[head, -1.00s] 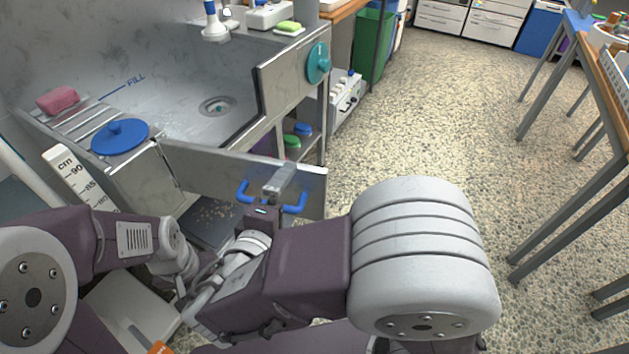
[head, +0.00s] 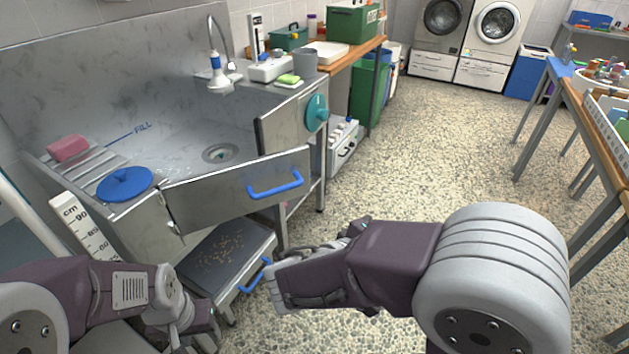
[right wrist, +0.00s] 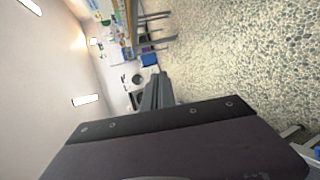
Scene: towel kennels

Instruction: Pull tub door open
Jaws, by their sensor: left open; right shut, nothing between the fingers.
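The tub door (head: 225,185) is a grey metal panel hinged at its left end on the wash tub (head: 195,125). It stands partly open, its free right end out in front of the tub's side panel. Its blue handle (head: 276,185) is in plain view with no gripper on it. In the right wrist view the right gripper (right wrist: 156,85) is shut and empty, pointing away from the tub. My left gripper (head: 207,322) is open and empty at the bottom left, well below the door.
A dark-topped step (head: 222,252) with a blue handle (head: 256,275) sits below the door. A blue lid (head: 125,184) and pink sponge (head: 68,148) lie on the tub's left ledge. A teal dial (head: 317,112) is on the right panel.

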